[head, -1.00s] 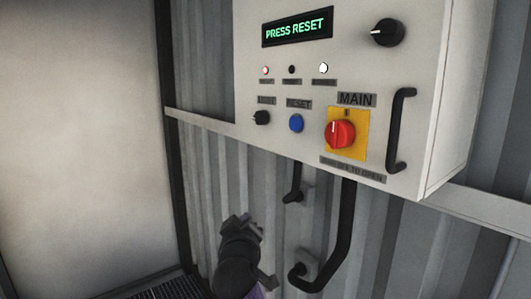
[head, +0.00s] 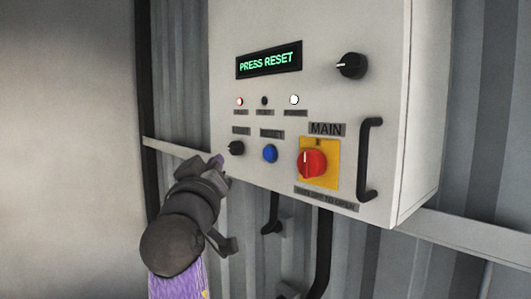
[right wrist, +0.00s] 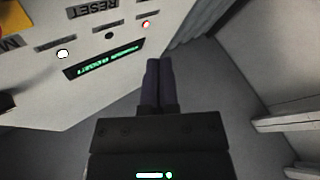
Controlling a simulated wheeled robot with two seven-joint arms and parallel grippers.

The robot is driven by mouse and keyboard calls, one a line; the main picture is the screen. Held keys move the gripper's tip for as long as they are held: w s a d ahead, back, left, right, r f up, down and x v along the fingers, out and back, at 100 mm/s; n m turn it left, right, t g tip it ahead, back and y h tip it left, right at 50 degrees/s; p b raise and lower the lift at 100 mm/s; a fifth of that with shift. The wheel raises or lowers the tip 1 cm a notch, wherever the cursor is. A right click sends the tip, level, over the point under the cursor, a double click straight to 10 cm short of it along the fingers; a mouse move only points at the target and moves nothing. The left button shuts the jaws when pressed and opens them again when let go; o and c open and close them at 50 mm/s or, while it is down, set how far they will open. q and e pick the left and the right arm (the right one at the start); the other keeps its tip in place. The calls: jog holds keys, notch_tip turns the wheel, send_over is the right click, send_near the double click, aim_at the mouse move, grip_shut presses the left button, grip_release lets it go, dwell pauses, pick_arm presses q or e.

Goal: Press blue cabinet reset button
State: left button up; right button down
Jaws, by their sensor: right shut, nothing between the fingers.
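The blue reset button (head: 270,153) is on the front of the light grey cabinet (head: 225,70), under a label that reads RESET. The cabinet's display (head: 269,60) reads PRESS RESET in green. My right gripper (head: 218,161) is left of the blue button, near the cabinet's lower left corner and below the small black knob. I cannot tell whether it touches the cabinet. In the right wrist view its fingers (right wrist: 152,72) are together and empty, with the cabinet face to their left. The button does not show there. My left gripper is not in view.
A red rotary switch (head: 312,163) on a yellow plate is right of the button. A small black knob (head: 236,148) is left of it. A black handle (head: 370,160) stands out at the right. Black conduits (head: 321,250) run below the cabinet.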

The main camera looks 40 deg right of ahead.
aim_at(263, 151)
jog(key=d, duration=0.2)
jog(key=d+p, duration=0.1)
jog(key=d, duration=0.2)
jog(key=d+p, duration=0.1)
jog(key=d, duration=0.2)
jog(key=shift+w+d, duration=0.2)
jog(key=shift+w, duration=0.15)
dwell(1.6)
jog(key=shift+d+f, duration=0.1)
jog(key=shift+d, duration=0.3)
jog(key=shift+d+p, duration=0.3)
jog(key=shift+d, duration=0.15)
dwell(0.6)
jog(key=shift+a, duration=0.85)
